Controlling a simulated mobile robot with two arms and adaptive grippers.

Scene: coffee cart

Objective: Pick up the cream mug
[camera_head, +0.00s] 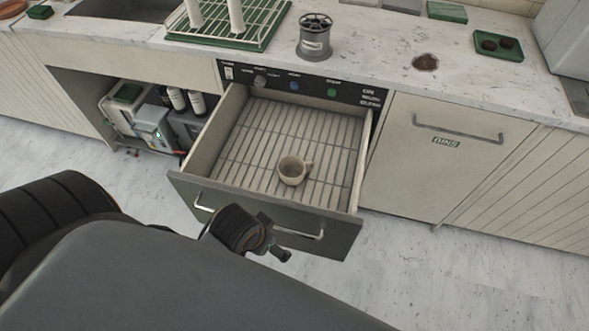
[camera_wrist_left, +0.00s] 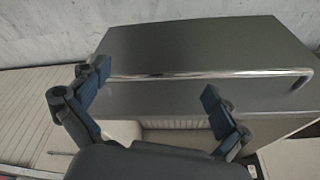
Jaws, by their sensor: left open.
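The cream mug (camera_head: 292,170) stands upright on the slatted bottom of an open drawer (camera_head: 235,145), with its handle toward the right. My left gripper (camera_head: 272,240) is just in front of the drawer front, near the metal bar handle (camera_head: 314,236), and short of the mug. In the left wrist view my left gripper (camera_wrist_left: 158,92) has its two fingers spread wide, with nothing between them. That view shows the dark drawer front (camera_wrist_left: 200,50) and its bar handle (camera_wrist_left: 220,73); the mug is not visible there. My right gripper is not in view.
The marble counter (camera_head: 385,45) above holds a green dish rack (camera_head: 225,42), a grey canister (camera_head: 315,38) and a green tray (camera_head: 497,46). An open bay with bottles and boxes (camera_head: 150,120) is left of the drawer. A closed bin door (camera_head: 435,160) is right. The drawer is otherwise empty.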

